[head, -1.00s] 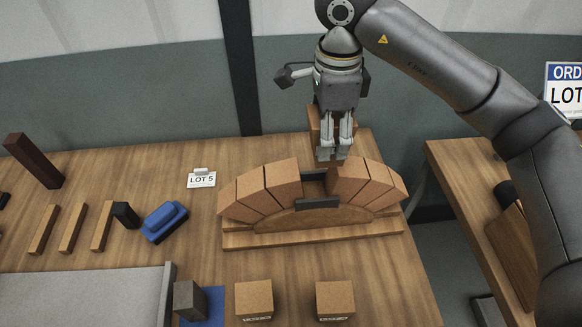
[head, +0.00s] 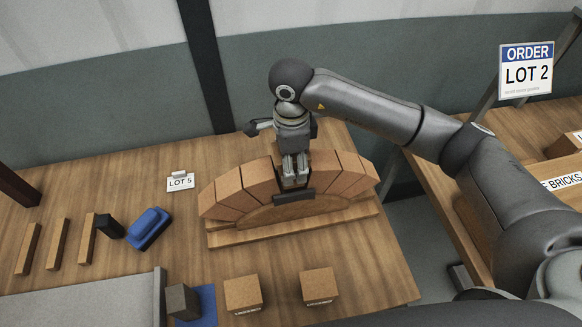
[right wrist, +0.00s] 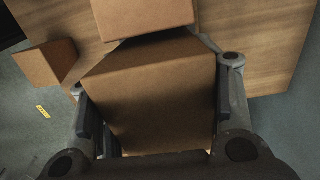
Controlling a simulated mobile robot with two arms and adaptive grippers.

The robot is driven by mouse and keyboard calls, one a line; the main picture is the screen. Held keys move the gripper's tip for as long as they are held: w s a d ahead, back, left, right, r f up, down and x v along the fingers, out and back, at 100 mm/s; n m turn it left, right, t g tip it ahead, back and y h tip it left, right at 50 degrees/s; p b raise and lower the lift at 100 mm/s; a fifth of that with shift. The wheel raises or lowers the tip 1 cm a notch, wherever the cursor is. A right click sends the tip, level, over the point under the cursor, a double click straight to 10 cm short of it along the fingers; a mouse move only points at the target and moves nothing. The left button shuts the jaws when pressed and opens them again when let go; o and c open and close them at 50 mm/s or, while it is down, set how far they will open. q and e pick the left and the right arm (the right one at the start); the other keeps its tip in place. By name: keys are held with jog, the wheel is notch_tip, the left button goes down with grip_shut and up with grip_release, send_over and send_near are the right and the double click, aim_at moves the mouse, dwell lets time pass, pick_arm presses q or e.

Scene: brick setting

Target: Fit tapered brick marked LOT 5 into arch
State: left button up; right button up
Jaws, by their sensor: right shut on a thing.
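The arch (head: 232,192) of tan tapered bricks rests on a curved wooden support (head: 305,208) on the table. My right gripper (head: 295,182) points down at this gap. In the right wrist view its fingers are shut on a tan brick (right wrist: 150,95). Any lot mark on the held brick is hidden, and I cannot tell how deep it sits in the gap. My left gripper is not in view.
A LOT 5 card (head: 180,181) stands left of the arch; an order sign (head: 526,72) reads LOT 2. Two loose bricks (head: 243,293) (head: 319,286) lie in front. A blue tool (head: 149,228) and wooden strips (head: 58,243) lie left. A second table (head: 510,150) stands right.

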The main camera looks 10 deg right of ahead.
notch_tip(320, 180, down, 3)
jog(key=shift+f+p, duration=0.1)
jog(key=shift+p, duration=0.55)
jog(key=shift+f, duration=0.25)
jog(key=shift+f, duration=0.1)
jog(key=shift+f+b, duration=0.15)
jog(key=shift+b, duration=0.15)
jog(key=o, duration=1.2)
